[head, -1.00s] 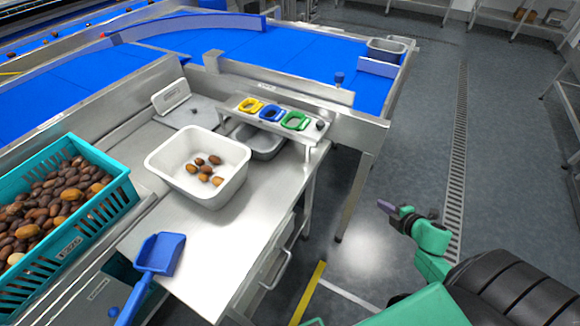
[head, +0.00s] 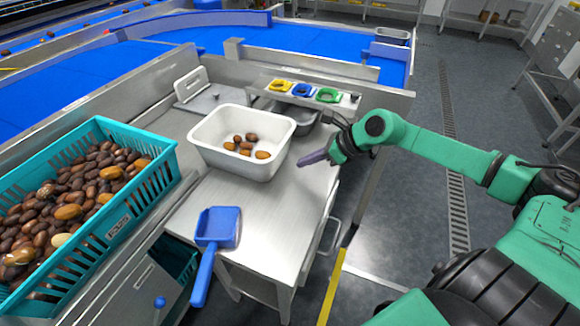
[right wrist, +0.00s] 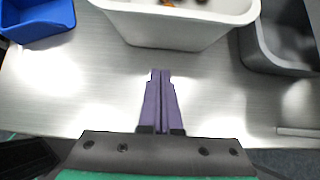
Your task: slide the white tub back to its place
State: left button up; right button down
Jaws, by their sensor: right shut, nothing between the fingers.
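The white tub (head: 222,160) stands upright on the steel table, with several brown dates inside. It also shows at the top of the right wrist view (right wrist: 180,30). My right gripper (head: 304,161) is over the table to the right of the tub, its purple fingers pointing toward it. In the right wrist view the fingers (right wrist: 160,74) are shut together and empty, with a small gap between their tips and the tub wall. My left gripper is not in view.
A teal crate (head: 150,197) of dates stands at the left. A blue scoop (head: 218,228) lies near the table's front edge. A grey tub (right wrist: 262,58) sits right of the white tub, partly under the rack with coloured rings (head: 328,95). Bare steel (head: 262,215) lies in front.

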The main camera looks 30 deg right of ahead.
aim_at(280, 162)
jog(key=shift+w+a+f+b, duration=0.1)
jog(key=shift+w+f+b, duration=0.1)
jog(key=shift+f+b, duration=0.3)
jog(key=shift+w+a+r+p, duration=0.2)
jog(key=shift+w+a+p, duration=0.3)
jog(key=shift+w, duration=0.15)
jog(key=shift+w+a+r+p, duration=0.15)
jog(key=shift+w+a+p, duration=0.35)
jog(key=shift+w, duration=0.1)
jog(key=shift+w+a+f, duration=0.15)
jog(key=shift+w+a, duration=0.15)
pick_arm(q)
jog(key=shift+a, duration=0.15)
